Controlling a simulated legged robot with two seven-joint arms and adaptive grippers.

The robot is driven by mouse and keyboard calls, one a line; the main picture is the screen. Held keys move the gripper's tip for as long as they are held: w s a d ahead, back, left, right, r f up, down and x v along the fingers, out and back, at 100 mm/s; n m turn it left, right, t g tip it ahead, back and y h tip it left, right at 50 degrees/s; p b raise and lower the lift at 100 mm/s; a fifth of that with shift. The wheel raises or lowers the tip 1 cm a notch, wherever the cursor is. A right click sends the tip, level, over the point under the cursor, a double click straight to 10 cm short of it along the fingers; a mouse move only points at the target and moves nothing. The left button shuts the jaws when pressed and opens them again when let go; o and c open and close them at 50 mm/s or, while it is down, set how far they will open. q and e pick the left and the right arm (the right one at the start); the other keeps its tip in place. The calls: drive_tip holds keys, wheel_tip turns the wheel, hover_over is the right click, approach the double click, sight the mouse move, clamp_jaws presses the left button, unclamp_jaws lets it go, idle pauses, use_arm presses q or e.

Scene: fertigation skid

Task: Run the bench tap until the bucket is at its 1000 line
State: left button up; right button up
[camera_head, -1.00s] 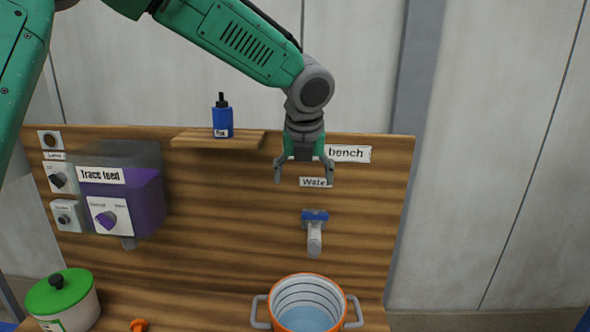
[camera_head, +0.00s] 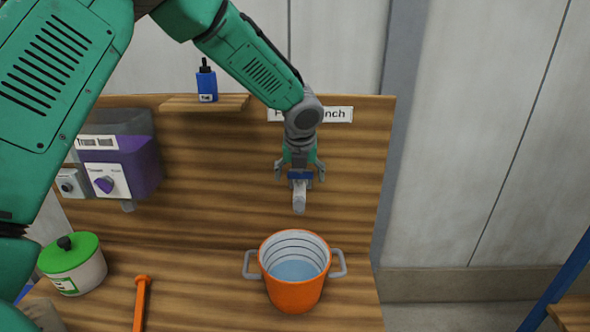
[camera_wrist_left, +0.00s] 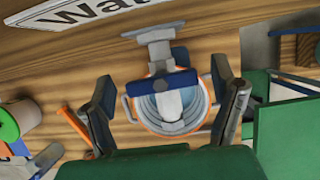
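The bench tap (camera_head: 299,196) has a blue handle and a pale grey spout, mounted on the wooden back panel; it also shows in the left wrist view (camera_wrist_left: 172,95). An orange bucket (camera_head: 294,293) with grey side handles stands below the spout. It has dark level lines inside and holds pale blue water; the line numbers are unreadable. My left gripper (camera_head: 300,175) is open at the blue handle, its fingers on either side of it. In the left wrist view the gripper's fingers (camera_wrist_left: 167,108) are spread wide with the tap between them. Contact cannot be told. My right gripper is out of view.
A purple-grey feed box (camera_head: 125,165) with a dial is on the panel at left. A blue bottle (camera_head: 206,86) stands on a small shelf (camera_head: 180,103). A green-lidded pot (camera_head: 75,268) and an orange tool (camera_head: 140,300) are on the bench left of the bucket.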

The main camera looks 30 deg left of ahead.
use_arm(q)
drive_tip(key=shift+w+d, duration=0.3)
drive_tip(key=shift+d, duration=0.2)
drive_tip(key=shift+d+r, duration=0.15)
drive_tip(key=shift+d, duration=0.05)
drive_tip(key=c, duration=0.5)
drive_tip(key=shift+s+a+r, duration=0.1)
drive_tip(key=shift+s, duration=0.05)
drive_tip(key=c, duration=0.6)
drive_tip(key=shift+s+a, duration=0.15)
drive_tip(key=shift+a, duration=0.8)
drive_tip(key=shift+c, duration=0.6)
drive_tip(key=shift+d, duration=0.6)
drive_tip(key=shift+a, duration=0.35)
